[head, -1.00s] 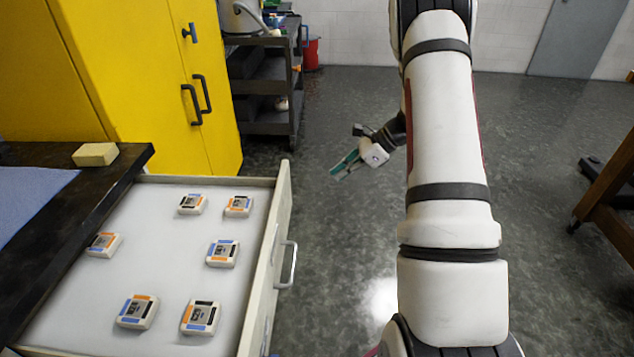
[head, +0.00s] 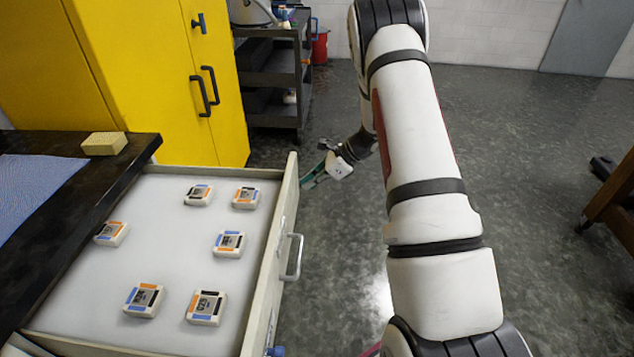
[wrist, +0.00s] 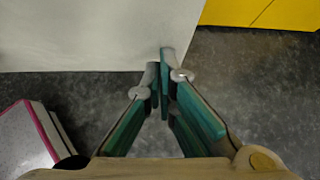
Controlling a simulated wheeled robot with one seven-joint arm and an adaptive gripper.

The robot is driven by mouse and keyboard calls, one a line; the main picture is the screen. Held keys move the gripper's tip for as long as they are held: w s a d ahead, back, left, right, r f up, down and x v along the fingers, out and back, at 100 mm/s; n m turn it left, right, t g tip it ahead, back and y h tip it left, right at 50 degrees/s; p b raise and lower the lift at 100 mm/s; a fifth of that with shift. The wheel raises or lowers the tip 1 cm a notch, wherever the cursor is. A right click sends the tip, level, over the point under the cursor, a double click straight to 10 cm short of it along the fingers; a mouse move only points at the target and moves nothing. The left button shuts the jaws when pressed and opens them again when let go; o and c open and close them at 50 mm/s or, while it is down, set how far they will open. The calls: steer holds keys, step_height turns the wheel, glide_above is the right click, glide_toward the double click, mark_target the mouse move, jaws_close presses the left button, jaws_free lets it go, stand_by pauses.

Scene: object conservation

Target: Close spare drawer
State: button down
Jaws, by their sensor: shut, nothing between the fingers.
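The spare drawer (head: 287,215) stands pulled out from under the dark bench, with a metal handle (head: 293,257) on its front. Several small white devices with orange, blue and black patches lie spread on its pale floor. My gripper (head: 308,180) is beside the far end of the drawer front, on its outer side, with its fingers pointing toward it. In the wrist view my gripper (wrist: 163,65) has its teal fingers together and empty, close to a pale surface (wrist: 90,35) that is probably the drawer front. I cannot tell whether they touch.
A dark bench top (head: 128,170) at left carries a yellowish block (head: 104,143) and a blue cloth (head: 35,190). A yellow cabinet (head: 160,80) and a dark shelf cart (head: 275,80) stand behind. A wooden table (head: 612,195) is at right. The floor between is open.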

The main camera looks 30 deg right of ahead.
mark_target(169, 174)
stand_by(0.3)
steer(key=w+a+b, duration=0.2)
steer(key=w+a, duration=0.6)
steer(key=a, duration=0.3)
steer(key=w+a+b, duration=0.3)
steer(key=w+a, duration=0.5)
steer(key=a, duration=0.3)
steer(key=w+a+b, duration=0.2)
steer(key=w+a, duration=0.6)
steer(key=a, duration=0.3)
steer(key=shift+w+a+b, duration=0.1)
steer(key=shift+a+b, duration=0.1)
steer(key=shift+b, duration=0.15)
steer(key=shift+w+a, duration=0.4)
steer(key=shift+a, duration=0.2)
steer(key=shift+a+r, duration=0.1)
